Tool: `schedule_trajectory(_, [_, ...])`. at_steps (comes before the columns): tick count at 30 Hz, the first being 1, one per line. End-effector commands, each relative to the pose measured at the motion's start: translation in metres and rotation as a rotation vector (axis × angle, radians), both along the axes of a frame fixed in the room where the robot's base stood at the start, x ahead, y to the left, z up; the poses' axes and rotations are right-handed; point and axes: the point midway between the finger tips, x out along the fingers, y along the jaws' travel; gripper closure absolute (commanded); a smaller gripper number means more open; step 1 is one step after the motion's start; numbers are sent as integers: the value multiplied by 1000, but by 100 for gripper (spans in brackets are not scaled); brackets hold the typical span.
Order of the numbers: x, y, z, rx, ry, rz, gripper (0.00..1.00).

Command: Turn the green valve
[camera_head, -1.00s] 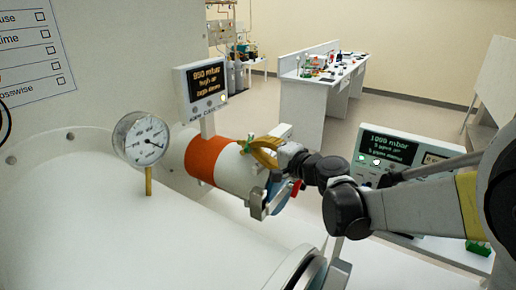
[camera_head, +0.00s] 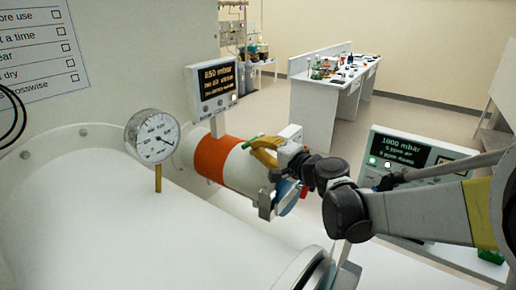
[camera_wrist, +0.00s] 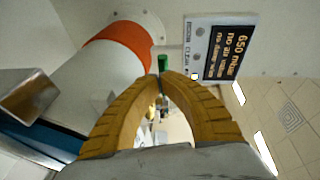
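The green valve handle (camera_head: 253,142) shows as a short green bar at the top of the small white cylinder (camera_head: 238,167) with the orange band. In the wrist view the green valve handle (camera_wrist: 163,63) is a short green bar right at the fingertips. My gripper (camera_head: 263,152) has yellow fingers closed together at the handle. In the wrist view the fingertips of my gripper (camera_wrist: 160,80) meet at the near end of the green bar and appear to pinch it. The valve's stem and base are hidden behind the fingers.
A display (camera_head: 214,86) reading 650 mbar stands above the cylinder. A round gauge (camera_head: 153,137) stands on the large white chamber (camera_head: 85,205). A second display (camera_head: 420,160) reads 1000 mbar at right. A cluttered white bench (camera_head: 317,105) stands behind, with open floor around it.

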Motion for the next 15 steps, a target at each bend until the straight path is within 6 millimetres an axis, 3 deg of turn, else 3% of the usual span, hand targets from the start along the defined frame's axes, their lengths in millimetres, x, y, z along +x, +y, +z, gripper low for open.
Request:
schedule_trajectory(7, [-9,-10,2,1,0,-1,100])
schedule_trajectory(15, [-50,-51,10,-1,0,-4,100])
